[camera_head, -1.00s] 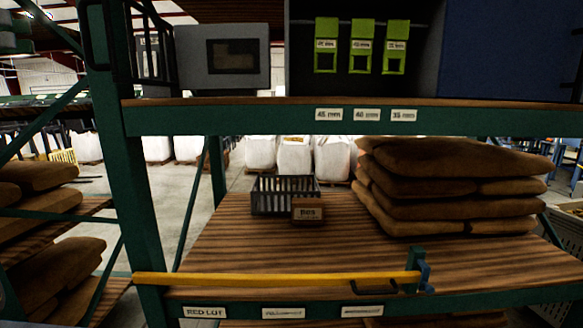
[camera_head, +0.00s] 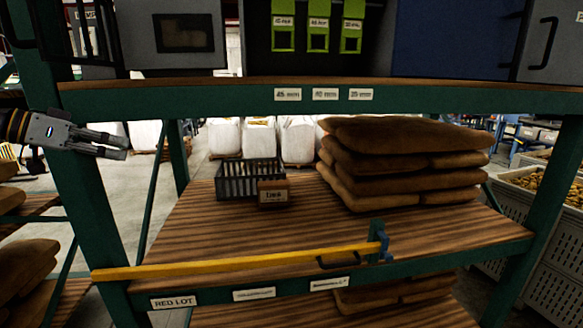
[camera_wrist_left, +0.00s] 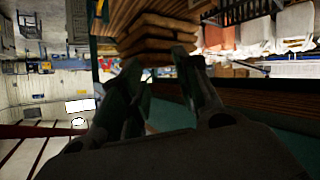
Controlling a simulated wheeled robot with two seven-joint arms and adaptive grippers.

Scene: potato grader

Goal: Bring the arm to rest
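My left gripper (camera_head: 126,147) reaches in from the left edge of the head view, in front of the green left post of the rack. It is empty. In the left wrist view its two fingers (camera_wrist_left: 163,70) stand apart with nothing held between them. The yellow bar (camera_head: 235,262) lies across the front of the middle shelf, its right end at a green upright with a blue catch (camera_head: 383,243). The gripper is well above and left of the bar, not touching it. My right gripper is not in view.
The wooden shelf (camera_head: 215,235) holds a dark slatted crate (camera_head: 235,180), a small labelled brown box (camera_head: 273,194) and stacked brown sacks (camera_head: 400,165). The upper shelf's green beam (camera_head: 200,103) crosses above. A crate of potatoes (camera_head: 540,230) stands at right.

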